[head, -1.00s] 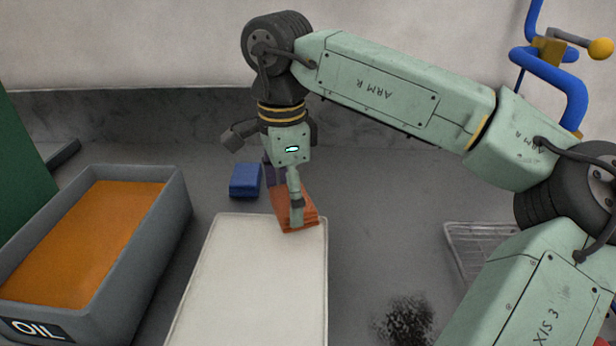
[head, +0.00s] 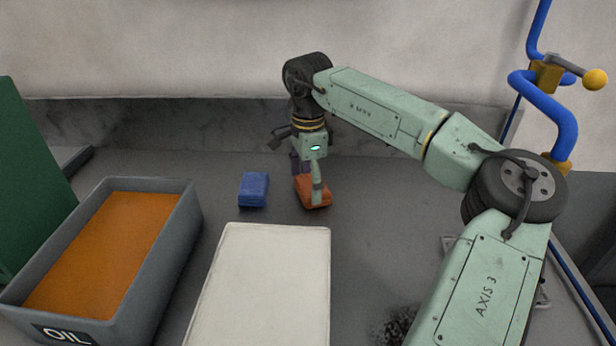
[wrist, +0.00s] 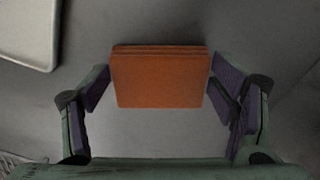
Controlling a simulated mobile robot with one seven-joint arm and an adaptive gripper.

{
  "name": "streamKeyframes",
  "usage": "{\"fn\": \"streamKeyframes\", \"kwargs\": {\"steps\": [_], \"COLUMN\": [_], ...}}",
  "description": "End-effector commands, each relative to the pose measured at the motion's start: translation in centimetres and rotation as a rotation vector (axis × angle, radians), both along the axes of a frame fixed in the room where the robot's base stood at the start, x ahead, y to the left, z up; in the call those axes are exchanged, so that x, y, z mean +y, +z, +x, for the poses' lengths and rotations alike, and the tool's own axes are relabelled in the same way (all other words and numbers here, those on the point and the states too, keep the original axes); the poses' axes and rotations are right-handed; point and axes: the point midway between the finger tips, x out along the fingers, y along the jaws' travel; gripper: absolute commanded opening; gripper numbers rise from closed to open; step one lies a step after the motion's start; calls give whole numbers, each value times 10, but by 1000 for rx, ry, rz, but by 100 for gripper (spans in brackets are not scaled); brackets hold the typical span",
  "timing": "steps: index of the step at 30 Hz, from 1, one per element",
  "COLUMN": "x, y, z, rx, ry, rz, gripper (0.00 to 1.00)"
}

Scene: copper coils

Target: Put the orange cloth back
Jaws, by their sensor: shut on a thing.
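The orange cloth (head: 316,201) is a folded, layered block just beyond the far right corner of the white tray (head: 262,290), to the right of a blue folded cloth (head: 254,189). My gripper (head: 310,184) points down from above and is shut on the orange cloth. In the wrist view the orange cloth (wrist: 160,80) lies between the two dark purple finger pads. One finger partly hides it in the head view. I cannot tell whether its underside touches the counter.
A grey bin of orange liquid labelled OIL (head: 62,334) stands at the left, with a green panel (head: 28,170) behind it. A blue pipe with a yellow-knobbed lever (head: 570,73) is at the right. The grey counter (head: 385,215) is clear right of the cloth.

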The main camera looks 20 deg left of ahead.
Motion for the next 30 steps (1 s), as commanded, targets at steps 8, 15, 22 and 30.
{"fn": "streamKeyframes", "kwargs": {"steps": [8,15,22,30], "x": [0,0,0,0], "y": [-2,-4,-4,-3], "z": [0,0,0,0], "rx": [-2,-2,-2,-2], "ry": [-1,-1,-1,-1], "rz": [0,0,1,1], "gripper": [52,87,99,99]}}
